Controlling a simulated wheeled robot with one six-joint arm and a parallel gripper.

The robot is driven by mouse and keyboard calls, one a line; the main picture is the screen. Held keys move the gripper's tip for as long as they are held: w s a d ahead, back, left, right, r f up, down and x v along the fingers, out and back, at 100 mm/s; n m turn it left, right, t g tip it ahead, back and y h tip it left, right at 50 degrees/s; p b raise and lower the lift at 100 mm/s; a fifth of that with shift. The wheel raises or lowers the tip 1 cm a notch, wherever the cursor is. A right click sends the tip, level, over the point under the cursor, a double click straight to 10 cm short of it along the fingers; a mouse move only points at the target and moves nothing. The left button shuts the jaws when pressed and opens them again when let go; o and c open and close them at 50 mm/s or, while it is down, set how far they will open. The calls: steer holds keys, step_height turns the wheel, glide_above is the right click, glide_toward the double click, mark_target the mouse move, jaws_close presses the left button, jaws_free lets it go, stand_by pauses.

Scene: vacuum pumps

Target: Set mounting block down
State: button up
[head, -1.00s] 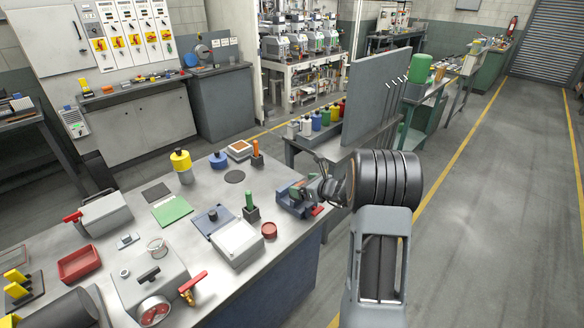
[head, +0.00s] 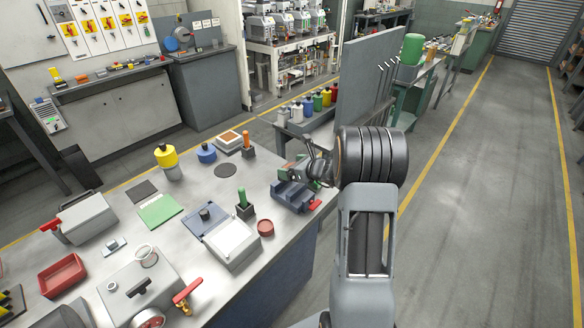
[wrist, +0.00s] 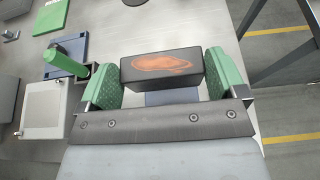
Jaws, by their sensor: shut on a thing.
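The mounting block appears to be the dark block with an orange patch on its top (wrist: 162,66) in the wrist view. My gripper (wrist: 163,80) is shut on it, with green pads pressed to its left and right ends. In the head view my gripper (head: 296,170) is at the right end of the workbench, above a blue vise-like fixture (head: 290,196) with a red handle. Part of that blue fixture shows under the block in the wrist view (wrist: 172,98). The block's underside is hidden, and the block is hard to make out in the head view.
The workbench (head: 185,205) holds a green post in a dark base (head: 243,205), a white-topped box (head: 232,243), a red round cap (head: 265,228) and a yellow-topped bottle (head: 167,160). Bare bench top lies around the dark round pad (head: 226,170). An upright grey panel (head: 365,85) stands behind my arm.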

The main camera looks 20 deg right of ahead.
steer(key=shift+f+b, duration=2.45)
steer(key=shift+b, duration=0.05)
steer(key=shift+f, duration=0.1)
steer(key=shift+f+b, duration=0.65)
steer(key=shift+b, duration=0.15)
steer(key=shift+f, duration=0.25)
steer(key=o, duration=1)
steer(key=shift+c, duration=0.2)
steer(key=shift+s, duration=0.1)
steer(key=b+v, duration=0.1)
steer(key=v, duration=1.2)
steer(key=shift+s+d+r+b, duration=0.15)
steer(key=shift+s+r+b, duration=0.05)
steer(key=shift+s+b, duration=0.15)
steer(key=shift+c, duration=0.2)
